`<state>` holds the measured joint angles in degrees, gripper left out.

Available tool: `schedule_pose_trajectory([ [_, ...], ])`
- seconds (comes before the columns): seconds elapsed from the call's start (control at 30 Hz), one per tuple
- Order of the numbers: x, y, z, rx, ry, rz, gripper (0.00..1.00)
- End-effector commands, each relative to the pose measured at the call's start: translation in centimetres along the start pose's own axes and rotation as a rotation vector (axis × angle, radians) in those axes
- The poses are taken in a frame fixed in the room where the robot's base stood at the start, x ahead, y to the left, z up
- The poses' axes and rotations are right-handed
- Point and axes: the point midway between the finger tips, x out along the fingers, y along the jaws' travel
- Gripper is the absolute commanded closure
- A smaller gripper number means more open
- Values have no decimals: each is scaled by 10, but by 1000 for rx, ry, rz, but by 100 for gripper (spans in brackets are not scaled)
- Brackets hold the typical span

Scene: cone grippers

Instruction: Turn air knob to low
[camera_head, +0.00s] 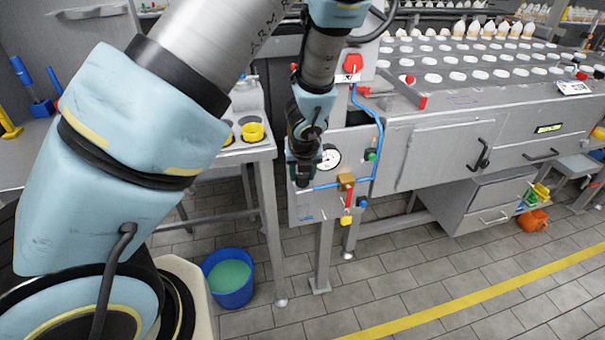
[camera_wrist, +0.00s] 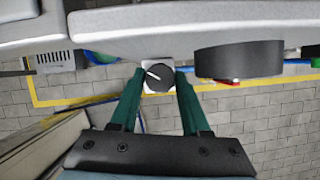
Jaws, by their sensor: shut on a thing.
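The air knob (camera_wrist: 159,79) is a round black dial with a white pointer line on a pale square plate. In the wrist view it sits between the two green fingers of my gripper (camera_wrist: 159,84), which is shut on it. Its white line points to the upper left in that view. In the head view my gripper (camera_head: 303,174) is at the grey control panel (camera_head: 306,211), just left of the round gauge. The arm end hides the knob there. I cannot read any low marking.
The white-faced gauge (camera_head: 329,157) is close on the gripper's right. Blue air tubing (camera_head: 379,140), a brass valve block (camera_head: 346,181) and a green button (camera_head: 372,155) are nearby. A blue bucket (camera_head: 229,292) stands on the floor below left.

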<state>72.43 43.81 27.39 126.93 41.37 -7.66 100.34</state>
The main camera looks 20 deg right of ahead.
Motion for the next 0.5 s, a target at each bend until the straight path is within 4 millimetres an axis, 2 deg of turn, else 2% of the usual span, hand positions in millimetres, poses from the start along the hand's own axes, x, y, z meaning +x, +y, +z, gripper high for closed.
schedule_pose_trajectory([
  [0.1, 0, -1, 0, 1, 0, -1, 100],
  [0.27, 0, -1, 0, -11, 0, 4, 100],
  [0.5, -1, -3, 1, -220, 0, 91, 100],
])
